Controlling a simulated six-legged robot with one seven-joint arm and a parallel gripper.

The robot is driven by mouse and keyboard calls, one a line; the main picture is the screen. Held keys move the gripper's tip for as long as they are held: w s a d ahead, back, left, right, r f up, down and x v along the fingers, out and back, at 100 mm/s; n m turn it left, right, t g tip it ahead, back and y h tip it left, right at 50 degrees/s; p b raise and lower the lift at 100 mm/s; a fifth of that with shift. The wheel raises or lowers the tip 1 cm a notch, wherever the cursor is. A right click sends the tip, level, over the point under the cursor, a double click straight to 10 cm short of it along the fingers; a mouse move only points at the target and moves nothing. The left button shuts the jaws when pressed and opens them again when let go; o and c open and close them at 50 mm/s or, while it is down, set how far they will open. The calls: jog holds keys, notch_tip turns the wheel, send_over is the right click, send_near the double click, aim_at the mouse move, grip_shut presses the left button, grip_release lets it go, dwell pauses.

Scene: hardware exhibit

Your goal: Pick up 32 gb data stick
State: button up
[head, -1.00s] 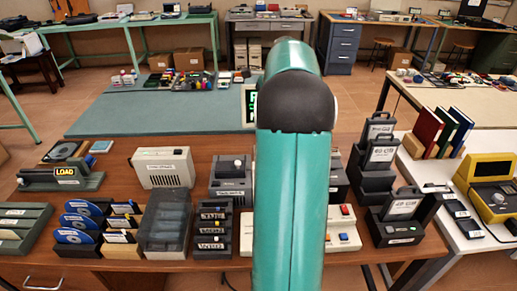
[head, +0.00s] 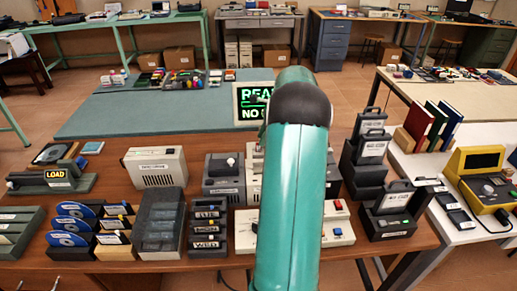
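I cannot pick out the 32 GB data stick for sure, as the labels are too small to read. Black labelled cartridges stand in dark holders at the right of the brown table, one pair at the back (head: 372,148) and one at the front (head: 396,197). Small dark devices (head: 447,200) lie on the white table to their right. My teal arm with its black joint fills the middle of the head view and hides part of the table. My gripper is hidden behind it.
On the brown table (head: 110,185) stand blue discs in holders (head: 72,226), a beige box (head: 156,167), a dark rack (head: 208,228) and a white button panel (head: 338,222). A green-lettered screen (head: 251,106) stands behind. A yellow device (head: 478,165) and upright books (head: 435,125) stand at right.

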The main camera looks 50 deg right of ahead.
aim_at(258, 149)
jog(key=x, duration=0.4)
jog(key=shift+w+d+f, duration=0.1)
jog(key=shift+w, duration=0.05)
grip_shut()
